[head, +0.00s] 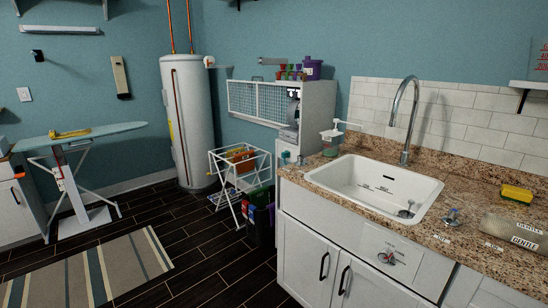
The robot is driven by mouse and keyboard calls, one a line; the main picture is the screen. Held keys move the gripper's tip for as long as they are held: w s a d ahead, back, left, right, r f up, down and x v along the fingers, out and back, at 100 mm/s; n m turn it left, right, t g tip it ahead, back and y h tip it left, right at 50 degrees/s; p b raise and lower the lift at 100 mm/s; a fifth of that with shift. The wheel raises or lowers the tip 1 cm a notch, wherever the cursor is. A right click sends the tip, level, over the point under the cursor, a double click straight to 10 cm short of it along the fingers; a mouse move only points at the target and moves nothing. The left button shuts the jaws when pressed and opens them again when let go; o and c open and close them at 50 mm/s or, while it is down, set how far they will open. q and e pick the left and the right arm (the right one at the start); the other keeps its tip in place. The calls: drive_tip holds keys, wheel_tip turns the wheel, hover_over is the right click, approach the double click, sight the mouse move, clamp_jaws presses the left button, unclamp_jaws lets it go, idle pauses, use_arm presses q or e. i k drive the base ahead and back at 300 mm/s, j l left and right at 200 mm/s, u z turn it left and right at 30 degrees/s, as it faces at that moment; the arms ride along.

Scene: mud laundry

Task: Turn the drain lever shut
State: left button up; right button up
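A white sink (375,186) is set in the speckled brown countertop at the right, with a tall chrome faucet (403,112) behind it. A small metal fitting (406,211) sits near the sink's front right corner. A small metal handle with a blue part (451,215) stands on the counter right of the sink. Another small handle with a reddish part (387,257) is on a pale labelled plate on the cabinet front below the sink. I cannot tell for certain which one is the drain lever, or its position. Neither of my grippers is in view.
A yellow sponge (517,194) and a rolled beige item (513,233) lie on the counter at right. A soap pump (332,138) stands at the sink's back left. A white drying rack (238,172), dark bins (258,215) and a striped rug (95,268) are on the floor.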

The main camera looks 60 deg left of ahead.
sight(300, 158)
drive_tip(key=u, duration=1.55)
drive_tip(key=z, duration=0.35)
drive_tip(key=i+j, duration=0.05)
